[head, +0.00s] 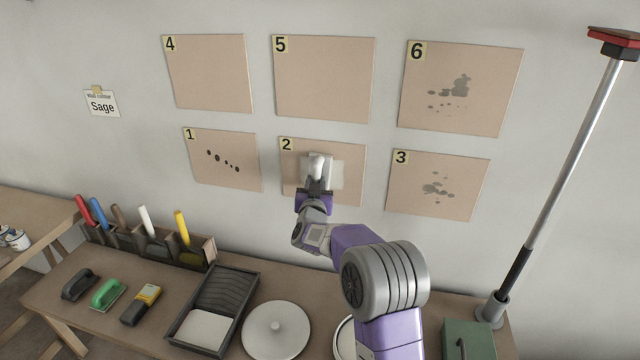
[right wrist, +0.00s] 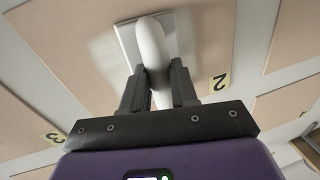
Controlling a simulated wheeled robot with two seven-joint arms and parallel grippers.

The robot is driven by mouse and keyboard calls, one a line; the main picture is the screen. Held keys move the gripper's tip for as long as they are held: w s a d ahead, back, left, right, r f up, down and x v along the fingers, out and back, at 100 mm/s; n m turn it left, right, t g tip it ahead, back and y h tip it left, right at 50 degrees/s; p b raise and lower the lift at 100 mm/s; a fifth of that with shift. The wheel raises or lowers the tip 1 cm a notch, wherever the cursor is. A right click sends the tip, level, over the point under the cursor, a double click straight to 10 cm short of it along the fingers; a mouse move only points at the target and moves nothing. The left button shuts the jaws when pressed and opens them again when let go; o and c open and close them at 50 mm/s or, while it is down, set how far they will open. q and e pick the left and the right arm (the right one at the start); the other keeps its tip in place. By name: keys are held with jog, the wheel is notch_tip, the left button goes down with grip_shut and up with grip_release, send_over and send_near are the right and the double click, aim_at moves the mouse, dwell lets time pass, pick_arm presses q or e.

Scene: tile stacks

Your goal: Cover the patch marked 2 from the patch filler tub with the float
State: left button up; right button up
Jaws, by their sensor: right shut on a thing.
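Patch 2 (head: 292,180) is a tan board on the wall, in the lower middle of the head view. My right gripper (head: 316,186) is shut on the white handle of a float (head: 317,163) in front of this patch. In the right wrist view the fingers (right wrist: 160,92) grip the handle (right wrist: 152,48), and the float's pale plate (right wrist: 128,40) lies at or close to the board. A pale filler smear (head: 336,174) shows on the patch beside the float. The float hides part of the patch. An open-looking tub (head: 343,340) is mostly hidden behind my arm. My left gripper is out of view.
Patches 1 (head: 225,175) and 3 (head: 465,190) flank it, both with dark spots. On the bench are a lidded tub (head: 276,328), a roller tray (head: 240,290), a tool rack (head: 190,262) and a green box (head: 468,338). A long pole (head: 570,155) stands at right.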

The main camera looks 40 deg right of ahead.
jog(key=shift+w+a+r+p, duration=0.1)
jog(key=shift+w+a+p, duration=0.4)
jog(key=shift+w+a, duration=0.3)
jog(key=shift+w+a+r+p, duration=0.1)
jog(key=shift+w+a+p, duration=0.45)
jog(key=shift+w, duration=0.35)
jog(key=shift+w+a+f, duration=0.1)
jog(key=shift+w+a, duration=0.45)
jog(key=a+v, duration=0.1)
jog(key=v, duration=0.5)
jog(key=shift+w, duration=0.35)
jog(key=shift+d, duration=0.1)
jog(key=shift+w+a+v, duration=0.1)
jog(key=shift+a+v, duration=0.05)
jog(key=shift+v, duration=0.55)
jog(key=shift+w+a+v, duration=0.1)
jog(key=shift+v, duration=0.65)
